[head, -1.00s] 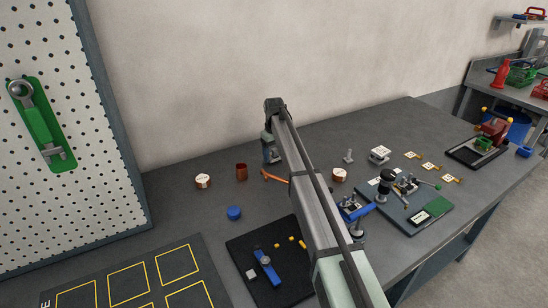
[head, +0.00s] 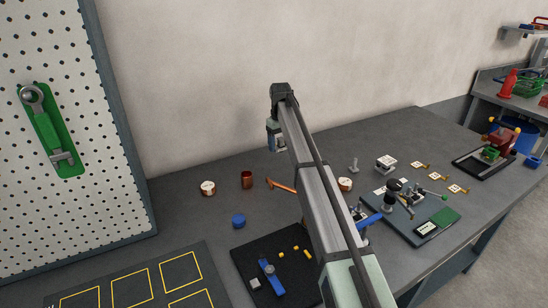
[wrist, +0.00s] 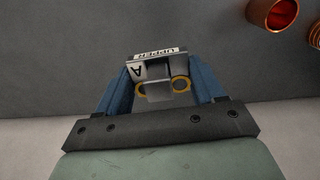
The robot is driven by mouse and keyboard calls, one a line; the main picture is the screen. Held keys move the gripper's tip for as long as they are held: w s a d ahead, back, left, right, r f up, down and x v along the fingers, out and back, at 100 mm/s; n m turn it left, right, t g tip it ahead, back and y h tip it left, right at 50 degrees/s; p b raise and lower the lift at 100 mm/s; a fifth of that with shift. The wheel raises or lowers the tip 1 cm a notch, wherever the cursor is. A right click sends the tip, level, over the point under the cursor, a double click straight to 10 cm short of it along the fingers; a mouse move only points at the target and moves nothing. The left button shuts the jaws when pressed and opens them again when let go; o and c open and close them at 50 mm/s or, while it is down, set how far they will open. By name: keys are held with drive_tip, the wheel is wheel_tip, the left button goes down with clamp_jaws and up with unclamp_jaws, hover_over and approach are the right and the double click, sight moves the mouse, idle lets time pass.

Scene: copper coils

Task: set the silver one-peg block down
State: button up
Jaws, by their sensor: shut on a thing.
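My gripper (head: 277,142) is above the far edge of the grey table, left of the table's middle. In the wrist view my gripper (wrist: 155,75) has its two blue fingers closed on a silver block (wrist: 155,93). The block has an "UPPER" label, a letter A and two brass-coloured rings. No peg can be made out on it from this angle. In the head view the held block is too small and too covered by the fingers to tell apart. Bare grey tabletop shows beyond the block in the wrist view.
A copper cup (head: 246,180), a white-topped copper coil (head: 208,188) and an orange rod (head: 281,186) lie near my gripper. A silver peg piece (head: 354,166) and a labelled block (head: 386,163) stand to the right. A black mat (head: 245,262) is in front.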

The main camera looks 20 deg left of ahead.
drive_tip(key=shift+a+r, duration=0.15)
drive_tip(key=shift+r, duration=0.45)
drive_tip(key=s+a+r+n, duration=0.1)
drive_tip(key=s+a, duration=0.6)
drive_tip(key=a, duration=0.4)
drive_tip(key=s+a+n, duration=0.2)
drive_tip(key=s+a, duration=0.5)
drive_tip(key=s, duration=0.6)
drive_tip(key=m, duration=0.1)
hover_over(207, 236)
drive_tip(key=shift+f+m, duration=0.75)
drive_tip(key=shift+f, duration=1.95)
drive_tip(key=shift+f+m, duration=0.75)
drive_tip(key=shift+f, duration=1.9)
drive_tip(key=shift+f, duration=0.15)
